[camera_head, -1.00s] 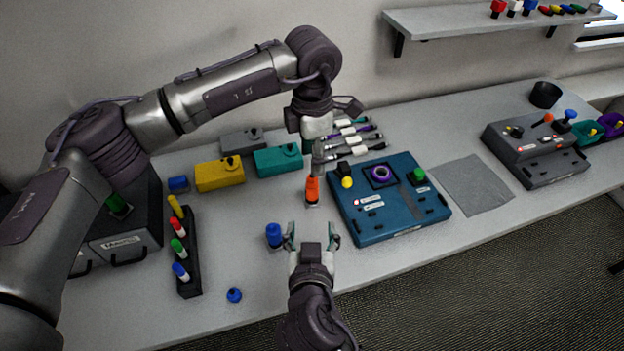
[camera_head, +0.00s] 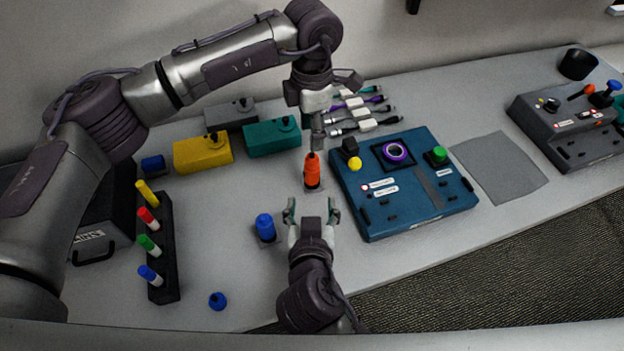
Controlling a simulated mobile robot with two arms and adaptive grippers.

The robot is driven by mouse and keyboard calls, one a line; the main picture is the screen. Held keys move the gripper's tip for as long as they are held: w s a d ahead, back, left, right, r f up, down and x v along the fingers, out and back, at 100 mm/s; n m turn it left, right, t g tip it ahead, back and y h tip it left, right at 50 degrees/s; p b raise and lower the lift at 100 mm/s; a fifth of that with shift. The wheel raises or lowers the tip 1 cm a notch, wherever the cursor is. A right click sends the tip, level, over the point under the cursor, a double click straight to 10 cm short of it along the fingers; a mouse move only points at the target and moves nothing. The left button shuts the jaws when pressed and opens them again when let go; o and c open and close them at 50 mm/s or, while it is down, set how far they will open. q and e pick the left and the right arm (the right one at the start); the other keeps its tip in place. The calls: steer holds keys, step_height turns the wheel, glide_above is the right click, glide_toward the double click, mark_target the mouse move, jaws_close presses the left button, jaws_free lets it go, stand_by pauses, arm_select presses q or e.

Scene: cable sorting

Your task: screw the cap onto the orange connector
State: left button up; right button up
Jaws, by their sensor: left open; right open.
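The orange connector (camera_head: 312,174) stands upright on a small base on the table, left of the blue device box. Its top is narrower and orange; I cannot tell whether this is a separate cap. My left gripper (camera_head: 317,144) comes down from above, its tips just over the orange top. Its fingers are seen edge-on, and nothing shows held in it. My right gripper (camera_head: 312,209) is open and empty, just in front of the connector, its two fingers spread and pointing toward it.
A blue connector (camera_head: 265,226) stands left of my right gripper. A small blue cap (camera_head: 217,300) lies near the front edge. A marker rack (camera_head: 164,272) is at left. The blue device box (camera_head: 403,184) is at right, with cables behind it.

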mark_target(312, 175)
steer(key=shift+s, duration=0.15)
steer(key=shift+f, duration=0.1)
steer(key=x, duration=1.4)
jaws_close()
